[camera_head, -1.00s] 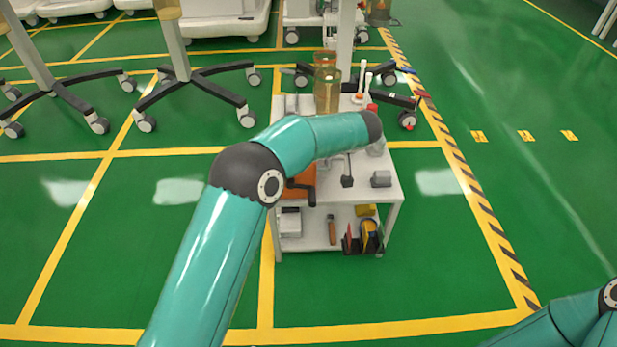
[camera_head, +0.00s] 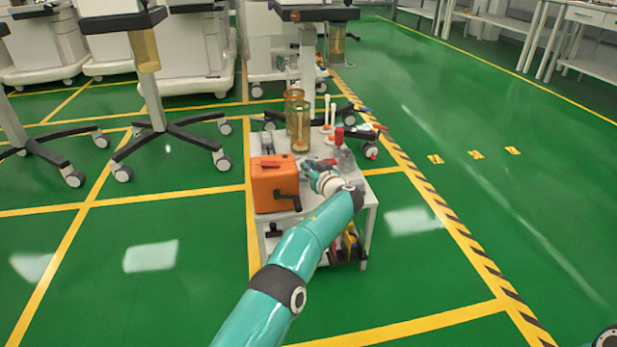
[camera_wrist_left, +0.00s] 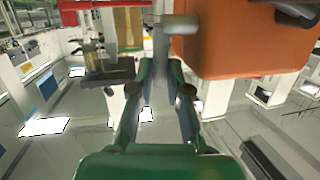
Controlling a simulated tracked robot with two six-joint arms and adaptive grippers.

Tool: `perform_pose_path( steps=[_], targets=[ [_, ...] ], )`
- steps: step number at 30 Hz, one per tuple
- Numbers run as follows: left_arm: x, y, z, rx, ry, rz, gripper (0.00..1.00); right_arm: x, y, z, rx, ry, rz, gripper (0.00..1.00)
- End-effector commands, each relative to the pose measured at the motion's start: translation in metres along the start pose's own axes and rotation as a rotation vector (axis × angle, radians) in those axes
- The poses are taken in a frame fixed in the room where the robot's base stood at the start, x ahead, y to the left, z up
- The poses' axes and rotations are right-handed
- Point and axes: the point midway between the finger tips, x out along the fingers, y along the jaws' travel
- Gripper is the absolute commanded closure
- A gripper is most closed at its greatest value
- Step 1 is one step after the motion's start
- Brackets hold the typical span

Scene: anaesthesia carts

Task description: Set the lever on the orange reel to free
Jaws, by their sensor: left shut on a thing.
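The orange reel (camera_head: 268,188) stands at the left of the small white cart's top, with a dark crank (camera_head: 288,198) on its front. In the left wrist view the reel (camera_wrist_left: 245,45) fills the upper right. A grey lever (camera_wrist_left: 178,27) sticks out from the reel's side. My left gripper (camera_wrist_left: 161,72) is shut on the lever's grey stem, its two fingers on either side of it. In the head view my left gripper (camera_head: 308,167) is small, right beside the reel, and the lever is hidden there. My right gripper is out of view.
The white cart (camera_head: 369,190) also carries amber cylinders (camera_head: 301,128), a red-capped clear bottle (camera_head: 344,158) and white sticks. Tools lie on its lower shelf. Wheeled stands (camera_head: 165,135) are behind left. Green floor is free to the right.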

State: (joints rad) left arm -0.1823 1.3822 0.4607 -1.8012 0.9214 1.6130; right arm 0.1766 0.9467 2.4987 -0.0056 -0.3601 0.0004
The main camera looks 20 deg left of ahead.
Motion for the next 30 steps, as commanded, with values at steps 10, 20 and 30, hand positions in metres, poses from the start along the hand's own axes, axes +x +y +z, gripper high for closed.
perform_pose_path(
  steps=[10, 20, 30],
  targets=[
    [-0.0013, 0.0057, 0.0068, -0.005, 0.035, 0.002, 1.00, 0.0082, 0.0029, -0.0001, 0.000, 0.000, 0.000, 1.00],
    [-0.0014, 0.0062, 0.0079, -0.004, 0.033, 0.003, 0.74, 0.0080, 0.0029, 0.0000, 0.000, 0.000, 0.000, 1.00],
    [-0.0020, 0.0069, 0.0038, -0.005, 0.039, 0.006, 0.73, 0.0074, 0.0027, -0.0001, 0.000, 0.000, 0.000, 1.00]
  ],
)
